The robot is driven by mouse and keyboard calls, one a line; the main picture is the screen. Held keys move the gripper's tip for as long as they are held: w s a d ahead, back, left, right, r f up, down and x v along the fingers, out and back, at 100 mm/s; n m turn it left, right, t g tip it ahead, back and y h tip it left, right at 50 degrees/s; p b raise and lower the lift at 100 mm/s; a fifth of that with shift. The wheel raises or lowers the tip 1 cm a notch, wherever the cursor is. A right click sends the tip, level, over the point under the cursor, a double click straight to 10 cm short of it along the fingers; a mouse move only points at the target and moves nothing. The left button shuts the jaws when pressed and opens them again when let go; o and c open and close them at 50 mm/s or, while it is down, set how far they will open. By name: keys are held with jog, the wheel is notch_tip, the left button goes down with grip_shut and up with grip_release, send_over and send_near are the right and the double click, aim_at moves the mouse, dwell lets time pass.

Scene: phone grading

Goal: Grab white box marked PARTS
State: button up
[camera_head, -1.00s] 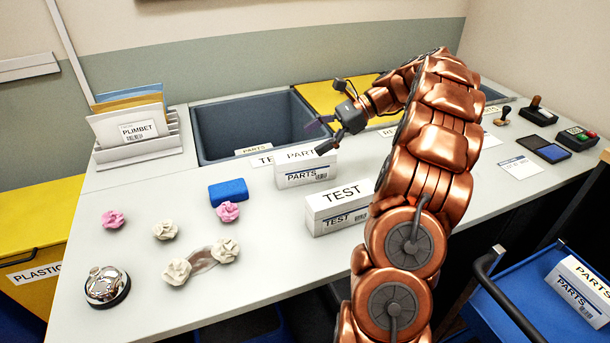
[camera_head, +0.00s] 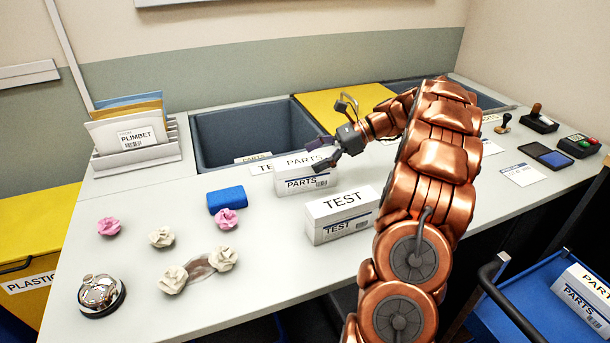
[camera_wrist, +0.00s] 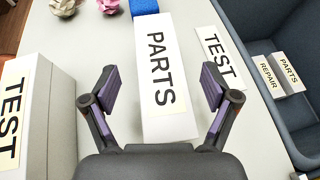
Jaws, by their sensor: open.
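The white box marked PARTS (camera_head: 304,181) stands on the grey table in front of the dark bin. In the wrist view its labelled top (camera_wrist: 162,85) lies between the two open fingers of my gripper (camera_wrist: 157,88), with a gap on each side. In the head view my gripper (camera_head: 322,152) is at the box's right end, its fingers partly over the top; contact cannot be told. A white box marked TEST (camera_head: 342,213) stands nearer the front, and it also shows at the left of the wrist view (camera_wrist: 40,125).
A dark bin (camera_head: 200,145) is sunk behind the box, with a flat TEST label (camera_wrist: 222,60) beside it. A blue block (camera_head: 228,199), crumpled paper balls (camera_head: 161,237) and a bell (camera_head: 101,294) lie left. Another PARTS box (camera_head: 585,297) sits on a blue cart (camera_head: 500,318) at right.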

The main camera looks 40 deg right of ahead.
aim_at(308, 160)
jog(key=shift+x, duration=1.55)
jog(key=shift+s, duration=0.1)
jog(key=shift+c, duration=0.3)
jog(key=c, duration=1.5)
